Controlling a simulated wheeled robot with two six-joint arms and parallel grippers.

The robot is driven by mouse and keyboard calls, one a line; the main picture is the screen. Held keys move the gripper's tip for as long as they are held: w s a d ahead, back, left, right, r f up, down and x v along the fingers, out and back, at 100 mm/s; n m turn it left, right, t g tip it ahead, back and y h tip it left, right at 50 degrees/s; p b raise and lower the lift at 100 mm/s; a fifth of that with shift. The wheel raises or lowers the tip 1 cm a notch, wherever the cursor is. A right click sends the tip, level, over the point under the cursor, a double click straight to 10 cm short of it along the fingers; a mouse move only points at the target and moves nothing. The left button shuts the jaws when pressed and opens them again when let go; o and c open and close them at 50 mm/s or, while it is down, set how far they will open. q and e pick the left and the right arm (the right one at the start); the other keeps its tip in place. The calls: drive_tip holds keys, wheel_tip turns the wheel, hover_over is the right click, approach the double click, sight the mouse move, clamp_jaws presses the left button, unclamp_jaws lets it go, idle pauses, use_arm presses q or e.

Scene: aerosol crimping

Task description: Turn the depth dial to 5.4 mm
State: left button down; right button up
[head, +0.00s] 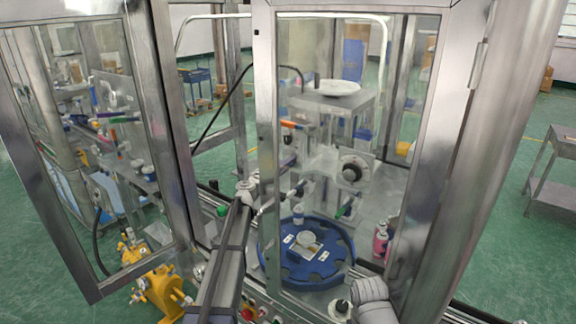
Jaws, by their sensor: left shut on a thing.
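A round dial (352,170) with a black centre and a pale ring faces me on a grey block inside the machine, behind the right glass pane. Its marks are too small to read. My left arm rises from the bottom and reaches to the pane's left frame post. My left gripper (267,204) is there, low beside the post and to the left of the round dial, apart from it in the picture. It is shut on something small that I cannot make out.
A blue round turntable (306,252) with a pale cup sits below the dial. A framed glass door (165,120) stands swung out at left. A yellow device (158,292) is at the lower left. A pink bottle (381,240) stands right of the turntable.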

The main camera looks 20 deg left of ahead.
use_arm(q)
drive_tip(key=shift+s+d+m, duration=0.1)
drive_tip(key=shift+m, duration=0.3)
drive_tip(key=shift+c, duration=2.2)
unclamp_jaws()
drive_tip(key=v, duration=0.7)
drive_tip(key=shift+s+a, duration=0.2)
drive_tip(key=shift+s, duration=0.15)
